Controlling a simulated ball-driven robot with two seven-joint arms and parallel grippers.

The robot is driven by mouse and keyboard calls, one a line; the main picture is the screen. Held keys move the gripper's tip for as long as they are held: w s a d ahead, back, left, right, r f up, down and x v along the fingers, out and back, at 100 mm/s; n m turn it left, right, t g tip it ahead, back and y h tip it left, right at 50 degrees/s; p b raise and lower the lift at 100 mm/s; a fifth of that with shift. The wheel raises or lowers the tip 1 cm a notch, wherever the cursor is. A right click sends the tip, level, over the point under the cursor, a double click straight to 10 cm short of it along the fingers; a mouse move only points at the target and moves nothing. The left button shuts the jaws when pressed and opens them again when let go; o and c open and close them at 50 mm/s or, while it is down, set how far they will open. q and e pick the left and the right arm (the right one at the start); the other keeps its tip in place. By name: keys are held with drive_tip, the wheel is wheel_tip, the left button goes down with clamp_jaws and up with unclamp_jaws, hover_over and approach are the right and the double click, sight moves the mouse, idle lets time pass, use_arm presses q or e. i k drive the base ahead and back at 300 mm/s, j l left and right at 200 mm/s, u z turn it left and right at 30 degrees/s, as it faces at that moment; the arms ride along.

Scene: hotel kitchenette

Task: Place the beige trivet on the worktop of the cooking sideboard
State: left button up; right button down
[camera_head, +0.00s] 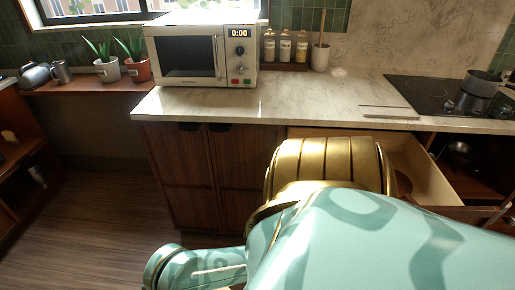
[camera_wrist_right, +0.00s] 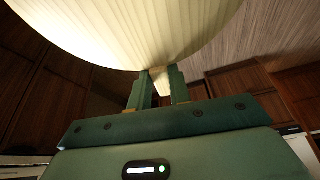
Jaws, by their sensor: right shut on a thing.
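The beige trivet (camera_wrist_right: 135,30) is a large, ribbed, rounded piece across the top of the right wrist view. My right gripper (camera_wrist_right: 160,72) has its green fingers shut on the edge of the trivet, with a bit of beige showing between them. The head view does not show the trivet or this gripper; my arm covers much of its lower part. The cooking sideboard has a pale marble worktop (camera_head: 300,92) and dark wooden doors (camera_head: 190,175). My left gripper is not in view.
A microwave (camera_head: 205,55) stands at the worktop's left. Spice bottles (camera_head: 285,47) and a utensil crock (camera_head: 320,57) stand behind. A black hob (camera_head: 425,93) with a pot (camera_head: 478,88) is at right. A drawer (camera_head: 425,165) is open below. Worktop between microwave and hob is mostly clear.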

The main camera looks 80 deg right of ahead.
sight(310, 90)
drive_tip(key=i+l+z, duration=0.15)
drive_tip(key=i+z, duration=0.3)
drive_tip(key=i+l+z, duration=0.1)
drive_tip(key=i+z, duration=0.15)
drive_tip(key=z, duration=0.25)
drive_tip(key=i+j+z, duration=0.1)
drive_tip(key=i+z, duration=0.35)
drive_tip(key=i+j+z, duration=0.2)
drive_tip(key=z, duration=0.3)
drive_tip(key=i, duration=0.05)
